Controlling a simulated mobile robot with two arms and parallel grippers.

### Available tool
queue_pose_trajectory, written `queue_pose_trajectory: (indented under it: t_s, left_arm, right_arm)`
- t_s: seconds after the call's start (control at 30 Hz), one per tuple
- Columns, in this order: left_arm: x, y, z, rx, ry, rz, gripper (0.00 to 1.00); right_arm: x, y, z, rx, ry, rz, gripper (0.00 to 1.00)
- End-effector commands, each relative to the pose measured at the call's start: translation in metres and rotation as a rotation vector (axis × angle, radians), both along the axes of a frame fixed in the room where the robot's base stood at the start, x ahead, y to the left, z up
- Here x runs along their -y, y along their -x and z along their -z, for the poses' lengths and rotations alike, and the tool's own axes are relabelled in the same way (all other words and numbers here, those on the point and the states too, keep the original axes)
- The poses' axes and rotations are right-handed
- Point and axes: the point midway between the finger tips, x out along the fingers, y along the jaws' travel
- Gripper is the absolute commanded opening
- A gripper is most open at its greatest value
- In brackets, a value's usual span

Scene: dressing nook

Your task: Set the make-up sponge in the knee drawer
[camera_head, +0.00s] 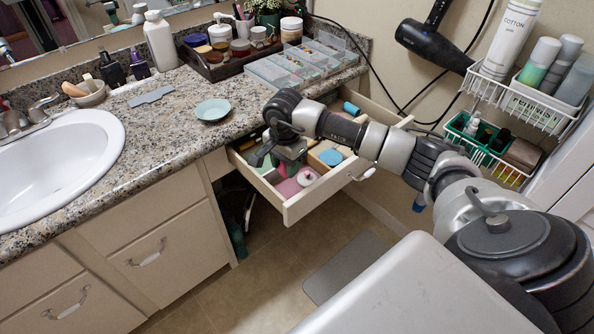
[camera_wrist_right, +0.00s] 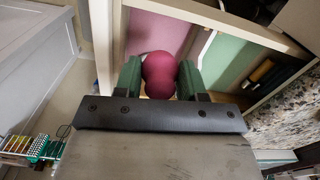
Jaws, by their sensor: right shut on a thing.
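The make-up sponge (camera_wrist_right: 159,74) is dark pink with a narrow waist, and it sits between the green finger pads of my right gripper (camera_wrist_right: 159,80). My right gripper (camera_head: 288,164) is shut on it, over the open knee drawer (camera_head: 318,194). In the head view I cannot make out the sponge apart from the gripper and the pink drawer lining. The wrist view shows the drawer's pale wall (camera_wrist_right: 232,22) beyond the fingers, with a pink-lined and a green-lined compartment. I cannot tell whether the sponge touches the drawer floor. My left gripper is not in view.
The drawer also holds a blue round item (camera_head: 331,157) and a blue cylinder (camera_head: 351,108). The granite counter (camera_head: 160,140) above bears a teal dish (camera_head: 213,110) and a clear organizer (camera_head: 290,66). Wire wall baskets (camera_head: 520,100) hang at the right.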

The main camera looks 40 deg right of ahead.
Motion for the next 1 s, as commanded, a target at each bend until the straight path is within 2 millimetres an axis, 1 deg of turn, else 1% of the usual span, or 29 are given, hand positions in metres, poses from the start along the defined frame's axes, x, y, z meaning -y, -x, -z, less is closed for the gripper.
queue_pose_trajectory:
  t_s: [0.03, 0.13, 0.2, 0.37, 0.6, 1.0]
  left_arm:
    - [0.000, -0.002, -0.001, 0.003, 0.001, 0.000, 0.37]
    - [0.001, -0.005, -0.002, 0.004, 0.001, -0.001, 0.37]
    - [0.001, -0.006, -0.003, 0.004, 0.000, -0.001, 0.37]
    - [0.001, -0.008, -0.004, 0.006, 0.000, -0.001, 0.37]
    - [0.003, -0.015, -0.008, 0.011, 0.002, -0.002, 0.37]
    - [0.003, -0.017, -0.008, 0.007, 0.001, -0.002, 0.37]
  right_arm:
    - [-0.001, 0.001, 0.013, -0.005, -0.001, 0.001, 0.15]
    - [-0.001, 0.001, 0.031, -0.004, -0.001, -0.001, 0.15]
    - [-0.001, 0.001, 0.040, -0.003, 0.000, -0.001, 0.15]
    - [-0.001, 0.000, 0.051, -0.001, -0.001, -0.002, 0.15]
    - [-0.001, 0.000, 0.082, -0.002, 0.000, -0.002, 0.15]
    - [0.000, 0.000, 0.085, 0.000, 0.000, -0.004, 0.15]
